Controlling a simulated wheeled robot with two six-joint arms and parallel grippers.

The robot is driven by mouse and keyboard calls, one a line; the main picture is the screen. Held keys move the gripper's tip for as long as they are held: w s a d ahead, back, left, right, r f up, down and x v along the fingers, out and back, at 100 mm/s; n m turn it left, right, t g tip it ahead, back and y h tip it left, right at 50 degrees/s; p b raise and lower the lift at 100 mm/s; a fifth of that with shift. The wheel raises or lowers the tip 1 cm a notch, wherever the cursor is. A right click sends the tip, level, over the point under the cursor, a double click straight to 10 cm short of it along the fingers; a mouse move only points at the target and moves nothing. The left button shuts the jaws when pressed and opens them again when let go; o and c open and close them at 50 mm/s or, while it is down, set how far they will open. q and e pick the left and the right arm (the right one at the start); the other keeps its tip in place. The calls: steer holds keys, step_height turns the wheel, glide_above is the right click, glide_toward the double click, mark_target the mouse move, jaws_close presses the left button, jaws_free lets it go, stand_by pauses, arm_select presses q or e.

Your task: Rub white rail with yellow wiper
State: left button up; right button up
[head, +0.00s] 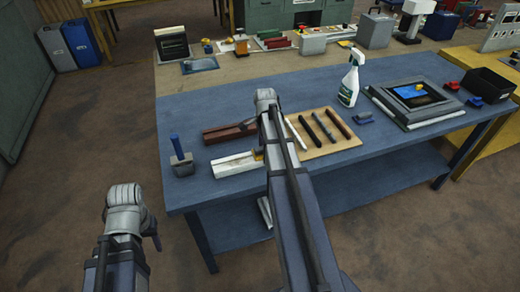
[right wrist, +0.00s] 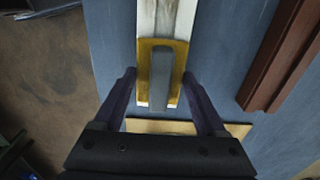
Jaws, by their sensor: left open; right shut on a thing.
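The white rail (head: 232,164) lies on the blue table, left of my right arm. It runs up the middle of the right wrist view (right wrist: 167,18), with dark smudges on its face. The yellow wiper (right wrist: 145,62) with a grey handle lies across the rail. A small part of the wiper shows beside my right arm in the head view (head: 258,153). My right gripper (right wrist: 160,78) is shut on the wiper, fingers on either side of its handle. My left gripper (head: 152,228) is open and empty, off the table at the lower left; its fingertips are hard to see.
A brown rail (head: 228,132) lies just behind the white one. A wooden board (head: 345,143) with dark bars is to the right. A blue-handled tool (head: 180,158) stands at the left. A spray bottle (head: 350,80) stands farther back. The table's left front corner is clear.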

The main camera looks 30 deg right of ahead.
mark_target(255, 150)
steer(key=shift+s+d+f, duration=0.1)
steer(key=shift+s+d, duration=0.15)
steer(key=shift+d, duration=0.55)
steer(key=shift+s+d, duration=0.2)
steer(key=shift+d, duration=0.7)
steer(key=shift+w+a, duration=0.25)
steer(key=shift+a, duration=0.65)
steer(key=shift+w+a, duration=0.2)
steer(key=shift+a, duration=0.65)
steer(key=shift+a, duration=0.15)
steer(key=shift+w+a, duration=0.2)
steer(key=shift+a, duration=0.6)
steer(key=shift+w+a, duration=0.2)
steer(key=shift+a, duration=0.6)
